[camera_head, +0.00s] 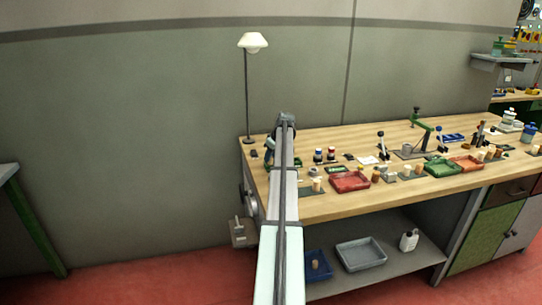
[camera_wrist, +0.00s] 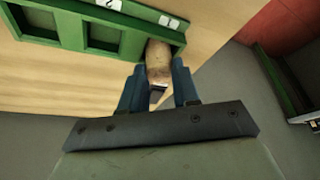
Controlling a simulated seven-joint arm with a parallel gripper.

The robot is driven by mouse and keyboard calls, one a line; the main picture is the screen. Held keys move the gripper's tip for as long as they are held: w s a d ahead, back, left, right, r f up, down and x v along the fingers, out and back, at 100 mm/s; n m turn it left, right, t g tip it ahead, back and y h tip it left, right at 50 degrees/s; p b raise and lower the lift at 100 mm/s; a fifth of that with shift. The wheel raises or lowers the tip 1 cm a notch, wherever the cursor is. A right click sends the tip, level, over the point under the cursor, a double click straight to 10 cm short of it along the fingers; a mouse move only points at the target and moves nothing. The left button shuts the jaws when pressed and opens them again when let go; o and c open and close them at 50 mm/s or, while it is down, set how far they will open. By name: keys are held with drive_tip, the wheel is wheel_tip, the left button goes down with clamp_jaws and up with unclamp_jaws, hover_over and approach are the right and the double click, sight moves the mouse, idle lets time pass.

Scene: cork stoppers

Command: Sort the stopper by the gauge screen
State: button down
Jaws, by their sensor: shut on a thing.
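In the wrist view, my gripper (camera_wrist: 158,70) is shut on a tan cork stopper (camera_wrist: 158,52), held between its two blue fingers. The stopper's far end overlaps the right end of a green holder (camera_wrist: 73,31) with square recesses and small white labels. I cannot tell whether the stopper is inside a recess or just above it. A red tray (camera_head: 352,188), a green tray (camera_head: 447,172) and an orange tray (camera_head: 468,169) stand on the bench.
The wooden bench (camera_head: 350,207) carries several loose stoppers, small jars and a green press-like tool (camera_head: 424,123). A lamp (camera_head: 253,42) stands at the back left corner. A blue bin (camera_head: 319,275), a grey bin (camera_head: 361,263) and a white bottle (camera_head: 409,241) are on the lower shelf.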

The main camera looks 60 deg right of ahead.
drive_tip(key=shift+f, duration=0.1)
drive_tip(key=c, duration=0.8)
unclamp_jaws()
drive_tip(key=shift+o, duration=0.2)
drive_tip(key=v, duration=1.4)
drive_tip(key=shift+f, duration=0.1)
